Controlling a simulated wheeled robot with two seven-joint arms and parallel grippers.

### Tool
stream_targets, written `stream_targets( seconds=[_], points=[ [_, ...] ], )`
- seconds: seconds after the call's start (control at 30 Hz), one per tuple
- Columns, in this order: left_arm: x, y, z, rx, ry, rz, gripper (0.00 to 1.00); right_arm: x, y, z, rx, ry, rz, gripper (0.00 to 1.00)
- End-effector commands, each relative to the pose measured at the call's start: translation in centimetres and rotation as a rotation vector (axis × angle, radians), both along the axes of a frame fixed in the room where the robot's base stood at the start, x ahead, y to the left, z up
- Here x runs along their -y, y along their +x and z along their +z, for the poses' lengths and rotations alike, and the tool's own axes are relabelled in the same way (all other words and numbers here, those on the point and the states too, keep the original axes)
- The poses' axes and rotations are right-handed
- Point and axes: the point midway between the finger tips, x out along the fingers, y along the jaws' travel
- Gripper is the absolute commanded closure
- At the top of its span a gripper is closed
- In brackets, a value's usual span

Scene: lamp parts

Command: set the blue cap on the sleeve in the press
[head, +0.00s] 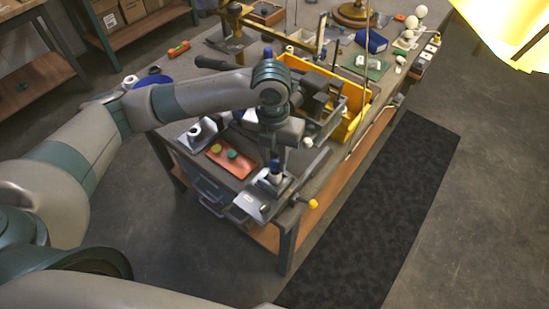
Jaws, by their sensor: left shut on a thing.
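My left gripper (273,156) comes down over the near corner of the workbench and points downward. It is shut on the small blue cap (275,167). The cap is right above the press (254,205), at the top of the pale sleeve (273,179) standing in it. I cannot tell whether the cap touches the sleeve or is just above it. The press has a side handle with a yellow knob (313,203). My right gripper is not in view.
An orange-brown tray (215,155) with a green and a yellow cap lies left of the press. A yellow bin (357,104) with dark parts stands behind. White fittings lie near both. The bench (320,170) ends just beyond the press; a dark mat (395,190) lies on the floor.

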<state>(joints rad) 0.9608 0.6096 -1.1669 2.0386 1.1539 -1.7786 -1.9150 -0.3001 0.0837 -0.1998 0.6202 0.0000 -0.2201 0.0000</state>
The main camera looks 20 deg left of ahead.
Motion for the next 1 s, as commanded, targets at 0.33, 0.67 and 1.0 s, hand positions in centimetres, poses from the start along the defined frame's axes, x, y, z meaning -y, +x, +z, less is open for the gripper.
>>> stream_targets(
  seconds=[0.33, 0.67, 1.0],
  points=[
    [0.0, 0.0, -0.2, 0.000, 0.000, 0.000, 0.95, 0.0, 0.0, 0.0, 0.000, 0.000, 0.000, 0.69],
    [0.0, 0.0, -0.7, -0.001, 0.001, 0.000, 0.95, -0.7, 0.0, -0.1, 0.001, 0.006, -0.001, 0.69],
    [0.0, 0.0, -1.2, 0.000, 0.001, 0.000, 0.95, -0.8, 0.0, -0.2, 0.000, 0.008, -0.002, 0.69]
  ],
)
